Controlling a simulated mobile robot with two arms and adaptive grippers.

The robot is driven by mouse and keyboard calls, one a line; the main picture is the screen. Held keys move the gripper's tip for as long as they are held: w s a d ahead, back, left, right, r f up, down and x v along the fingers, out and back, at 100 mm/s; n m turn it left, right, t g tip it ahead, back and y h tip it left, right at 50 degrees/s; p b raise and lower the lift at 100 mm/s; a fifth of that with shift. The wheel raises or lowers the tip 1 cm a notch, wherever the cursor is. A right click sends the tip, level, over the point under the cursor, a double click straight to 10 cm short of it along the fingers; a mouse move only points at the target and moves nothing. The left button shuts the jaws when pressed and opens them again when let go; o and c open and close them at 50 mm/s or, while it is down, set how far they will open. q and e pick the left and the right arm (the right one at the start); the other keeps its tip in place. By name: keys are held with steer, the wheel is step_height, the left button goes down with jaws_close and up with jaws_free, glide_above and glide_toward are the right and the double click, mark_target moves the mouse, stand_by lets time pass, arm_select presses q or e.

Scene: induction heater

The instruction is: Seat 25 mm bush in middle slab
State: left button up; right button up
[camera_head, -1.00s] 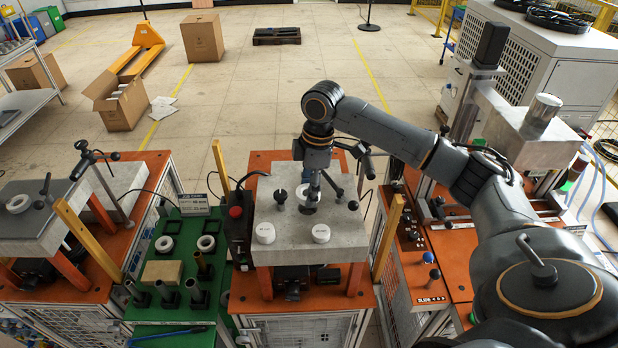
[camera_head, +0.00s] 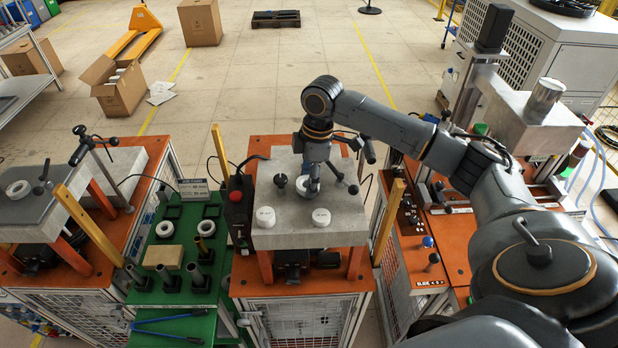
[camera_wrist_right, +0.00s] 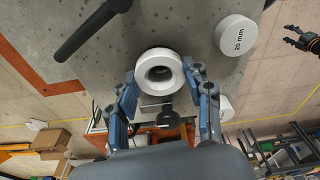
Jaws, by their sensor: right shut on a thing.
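The white 25 mm bush (camera_wrist_right: 158,72), a ring with a stepped bore, is between the fingers of my right gripper (camera_wrist_right: 163,88) in the wrist view. In the head view my right gripper (camera_head: 312,187) is shut on the bush (camera_head: 302,187) over the grey middle slab (camera_head: 345,228). A dark arc shows at the bush's edge; whether the bush is in a hole or just above it, I cannot tell. My left gripper (camera_wrist_right: 302,40) seems to show at the wrist view's right edge, away from the slab; its opening is unclear.
Two white plugs stand on the slab's front, one on the left (camera_head: 264,217) and one on the right (camera_head: 321,217). A "20 mm" plug (camera_wrist_right: 236,34) shows in the wrist view. A black handle (camera_wrist_right: 92,30) lies near the bush. A green bench (camera_head: 150,297) with rings and posts stands left.

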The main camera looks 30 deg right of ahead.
steer(key=shift+f, duration=0.3)
arm_select(q)
steer(key=shift+w, duration=0.5)
arm_select(e)
steer(key=shift+f, duration=0.35)
steer(key=shift+f, duration=0.1)
steer(key=o, duration=1.4)
steer(key=shift+c, duration=0.2)
arm_select(q)
steer(key=shift+s, duration=0.2)
